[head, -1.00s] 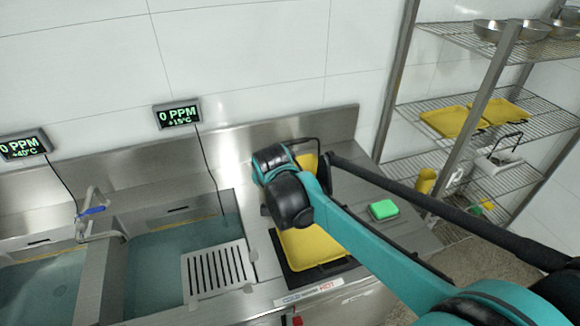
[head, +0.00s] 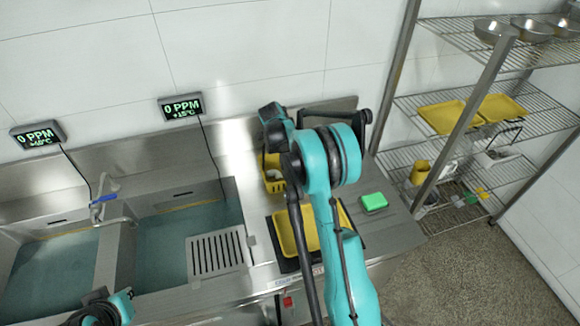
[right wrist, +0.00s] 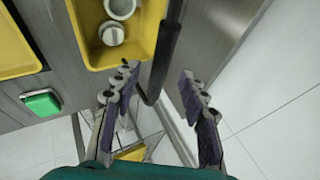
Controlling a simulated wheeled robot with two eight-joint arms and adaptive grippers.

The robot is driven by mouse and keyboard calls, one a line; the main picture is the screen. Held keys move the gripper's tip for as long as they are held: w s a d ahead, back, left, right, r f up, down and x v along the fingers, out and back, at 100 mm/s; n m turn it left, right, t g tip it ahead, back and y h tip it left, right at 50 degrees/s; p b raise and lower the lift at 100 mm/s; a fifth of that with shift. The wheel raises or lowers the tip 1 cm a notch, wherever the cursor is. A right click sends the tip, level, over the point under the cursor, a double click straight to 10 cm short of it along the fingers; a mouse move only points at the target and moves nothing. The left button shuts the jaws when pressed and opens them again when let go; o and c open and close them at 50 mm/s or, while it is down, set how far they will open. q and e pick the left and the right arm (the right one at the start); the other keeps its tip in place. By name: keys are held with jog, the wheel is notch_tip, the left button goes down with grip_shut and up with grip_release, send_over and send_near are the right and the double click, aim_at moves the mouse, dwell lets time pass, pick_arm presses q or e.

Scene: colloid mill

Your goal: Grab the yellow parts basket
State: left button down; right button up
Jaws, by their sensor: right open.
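The yellow parts basket (head: 272,182) stands on the steel counter at the back, partly hidden behind my right arm in the head view. In the right wrist view the basket (right wrist: 92,50) is at the upper left, with white round parts inside. A dark bar (right wrist: 166,55), which looks like its handle, runs along its right side and down between the fingers. My right gripper (right wrist: 158,80) is open around this bar, without visible grip on it. Its fingers are hidden in the head view. Part of my left arm shows at the bottom left; its jaws are unclear.
A yellow tray (head: 296,238) on a dark mat lies in front of the basket. A green box (head: 374,202) sits to the right. Sinks with water (head: 175,245) are left, a wire rack (head: 455,160) right. The wall is close behind.

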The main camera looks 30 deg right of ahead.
jog(key=x, duration=0.4)
jog(key=shift+s+a, duration=0.1)
grip_shut()
jog(key=shift+r, duration=0.2)
